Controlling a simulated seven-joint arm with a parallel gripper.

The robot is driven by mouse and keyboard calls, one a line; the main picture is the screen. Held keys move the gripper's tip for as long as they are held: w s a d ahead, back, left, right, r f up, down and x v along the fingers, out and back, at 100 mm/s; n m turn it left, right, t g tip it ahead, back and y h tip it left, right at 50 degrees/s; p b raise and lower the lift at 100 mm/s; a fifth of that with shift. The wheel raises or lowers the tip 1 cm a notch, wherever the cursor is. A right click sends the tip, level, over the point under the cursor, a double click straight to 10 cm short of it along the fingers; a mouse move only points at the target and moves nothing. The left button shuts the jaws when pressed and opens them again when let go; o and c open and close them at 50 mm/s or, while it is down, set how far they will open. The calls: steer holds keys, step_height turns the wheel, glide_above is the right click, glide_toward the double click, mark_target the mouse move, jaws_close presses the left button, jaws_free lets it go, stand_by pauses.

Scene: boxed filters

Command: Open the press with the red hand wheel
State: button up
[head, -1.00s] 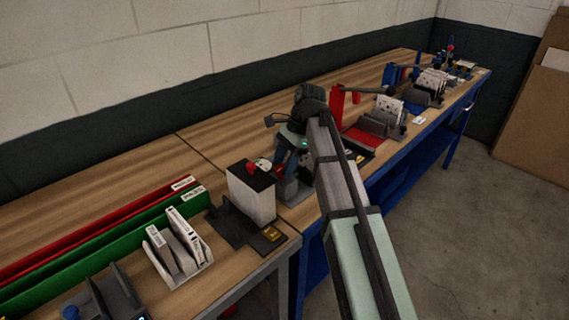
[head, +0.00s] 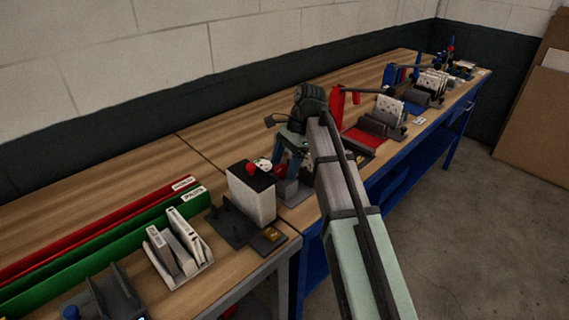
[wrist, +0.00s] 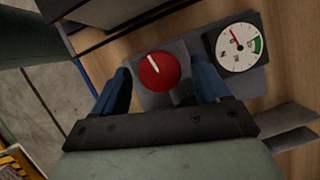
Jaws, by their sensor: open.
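The red hand wheel (wrist: 159,72), round with a white mark pointing to its upper left, sits on a grey plate of the press in the wrist view. My gripper (wrist: 163,88) is open, with one blue finger on each side of the wheel in that view. I cannot tell whether the fingers touch it. A white gauge (wrist: 238,47) with a green arc on its right side is beside the wheel; its red needle points to the upper left.
A white box with a black top (head: 251,196) stands just left of the press, with a red knob-like part over it. Green (head: 100,248) and red bins and a grey rack of white boxed filters (head: 178,247) are further left. Other fixtures line the bench on the right.

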steer(key=shift+s+m, duration=0.1)
steer(key=shift+m, duration=0.2)
steer(key=shift+s+d+m+t, duration=0.15)
steer(key=shift+m+t, duration=0.35)
steer(key=shift+m, duration=0.7)
steer(key=m+t, duration=0.1)
steer(key=m, duration=0.3)
steer(key=shift+s+t+y, duration=0.15)
steer(key=shift+t+y, duration=0.15)
steer(key=shift+t, duration=0.1)
steer(key=m+t, duration=0.1)
steer(key=m, duration=0.1)
steer(key=m+t, duration=0.1)
steer(key=m, duration=0.2)
steer(key=shift+s, duration=0.15)
steer(key=shift+r+m+h, duration=0.35)
steer(key=shift+m+h, duration=0.05)
steer(key=shift+m, duration=0.1)
steer(key=v, duration=1.3)
steer(key=a+n+g+y, duration=0.1)
steer(key=n, duration=0.2)
steer(key=s+a+r+n+y, duration=0.1)
steer(key=a+n, duration=0.1)
steer(key=n, duration=0.1)
steer(key=a+n+g+y, duration=0.1)
steer(key=n, duration=0.1)
steer(key=shift+s+a+r+n+g, duration=0.3)
steer(key=shift+a+r+n, duration=0.05)
steer(key=shift+n, duration=0.05)
